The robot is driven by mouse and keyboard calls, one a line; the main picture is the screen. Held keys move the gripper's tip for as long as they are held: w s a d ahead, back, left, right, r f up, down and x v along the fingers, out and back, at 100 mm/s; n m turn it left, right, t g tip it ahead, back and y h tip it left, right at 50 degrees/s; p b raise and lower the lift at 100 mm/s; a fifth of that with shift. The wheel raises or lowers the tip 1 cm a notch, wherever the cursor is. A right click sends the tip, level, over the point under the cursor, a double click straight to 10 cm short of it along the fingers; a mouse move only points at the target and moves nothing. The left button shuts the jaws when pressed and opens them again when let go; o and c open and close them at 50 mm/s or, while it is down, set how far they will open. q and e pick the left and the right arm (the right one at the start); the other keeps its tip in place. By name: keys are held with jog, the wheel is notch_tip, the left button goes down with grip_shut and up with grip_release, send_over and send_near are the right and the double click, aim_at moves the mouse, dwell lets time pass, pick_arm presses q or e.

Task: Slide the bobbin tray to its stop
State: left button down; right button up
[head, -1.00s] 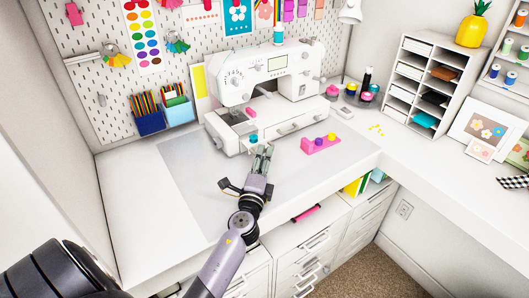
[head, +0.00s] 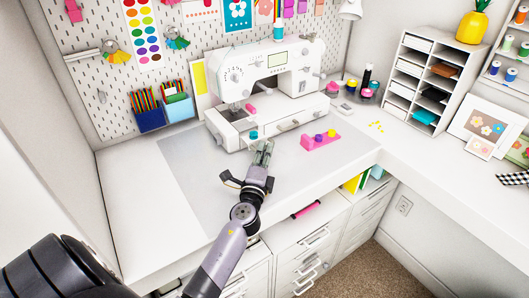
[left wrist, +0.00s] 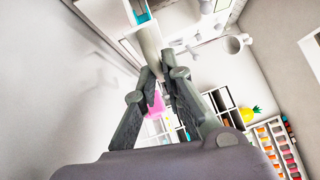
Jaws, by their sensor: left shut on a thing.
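The pink bobbin tray (head: 322,143) lies on the white desk in front of the sewing machine. A purple bobbin (head: 318,138) and a yellow bobbin (head: 331,134) are on it. A teal bobbin (head: 253,134) shows by the machine's base, just beyond my left gripper's tips. My left gripper (head: 262,149) is left of the pink tray, apart from it in the head view. In the left wrist view its fingers (left wrist: 152,78) are closed together at a pale piece (left wrist: 151,45) whose identity is unclear. Something pink (left wrist: 157,106) shows between the fingers. My right gripper is out of view.
The sewing machine (head: 268,75) stands behind the gripper. Pink and dark spools (head: 368,92) and a white shelf unit (head: 425,75) stand to the right. Drawers (head: 305,250) lie below the desk edge.

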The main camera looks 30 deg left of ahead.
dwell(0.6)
pick_arm(q)
jog(key=shift+d+f+b, duration=0.1)
jog(key=shift+d+b, duration=0.1)
jog(key=shift+b, duration=0.1)
jog(key=c, duration=1.7)
grip_release()
